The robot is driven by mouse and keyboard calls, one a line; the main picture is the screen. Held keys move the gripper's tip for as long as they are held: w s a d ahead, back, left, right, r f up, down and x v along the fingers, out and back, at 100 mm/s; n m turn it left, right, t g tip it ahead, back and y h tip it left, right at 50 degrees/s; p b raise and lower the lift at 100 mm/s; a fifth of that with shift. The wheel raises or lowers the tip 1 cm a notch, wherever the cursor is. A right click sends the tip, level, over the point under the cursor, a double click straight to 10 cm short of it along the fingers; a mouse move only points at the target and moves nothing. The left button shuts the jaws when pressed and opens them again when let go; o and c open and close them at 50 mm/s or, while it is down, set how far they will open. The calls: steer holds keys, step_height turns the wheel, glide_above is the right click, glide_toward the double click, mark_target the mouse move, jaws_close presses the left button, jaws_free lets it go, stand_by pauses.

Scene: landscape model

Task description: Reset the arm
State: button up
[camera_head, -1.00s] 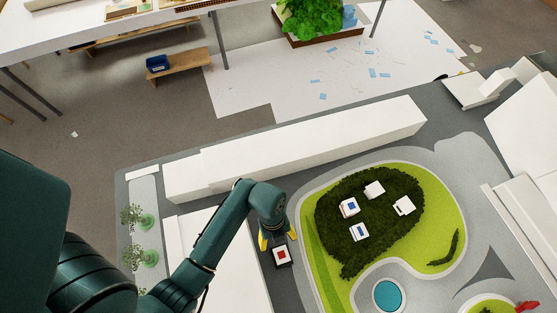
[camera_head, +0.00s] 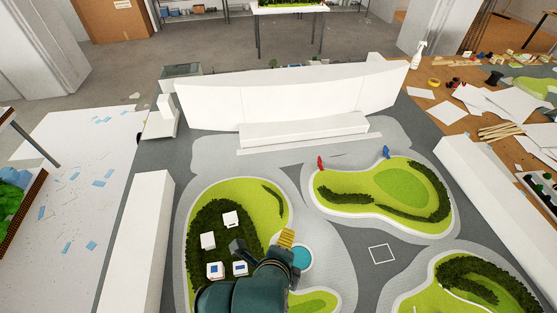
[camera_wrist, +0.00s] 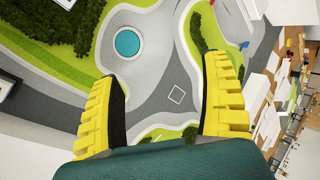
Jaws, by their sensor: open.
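My gripper (camera_head: 286,238) is over the left green island, beside the round blue pool (camera_head: 303,257); only part of its yellow fingers shows in the head view. In the wrist view my gripper (camera_wrist: 163,75) has its two yellow fingers wide apart, with nothing between them but the model far below. The pool also shows in the wrist view (camera_wrist: 127,43), as does the white square outline (camera_wrist: 177,94) on the grey ground. My dark green arm hides part of the left island.
Several white blocks (camera_head: 231,219) sit on the dark hedge patch left of my arm. Long white buildings (camera_head: 295,98) edge the model. The square outline (camera_head: 382,254) is bare.

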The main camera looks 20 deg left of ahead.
steer(key=w+d+r+n+t+p, duration=0.1)
steer(key=d+r+n+t, duration=0.2)
steer(key=r, duration=0.6)
steer(key=w+d+r+t+h, duration=0.1)
steer(key=w+d+r+t, duration=0.15)
steer(key=d+r, duration=0.5)
steer(key=w+d+r+n+t+p, duration=0.1)
steer(key=d+r+n+t, duration=0.15)
steer(key=r, duration=0.75)
steer(key=s+r+n+t, duration=0.3)
steer(key=r+n, duration=0.3)
steer(key=r, duration=0.1)
steer(key=s+r+n+t, duration=0.3)
steer(key=r+n, duration=0.4)
steer(key=shift+d+r+t, duration=0.15)
steer(key=shift+r+t, duration=0.15)
steer(key=shift+t, duration=0.1)
steer(key=shift+s, duration=0.1)
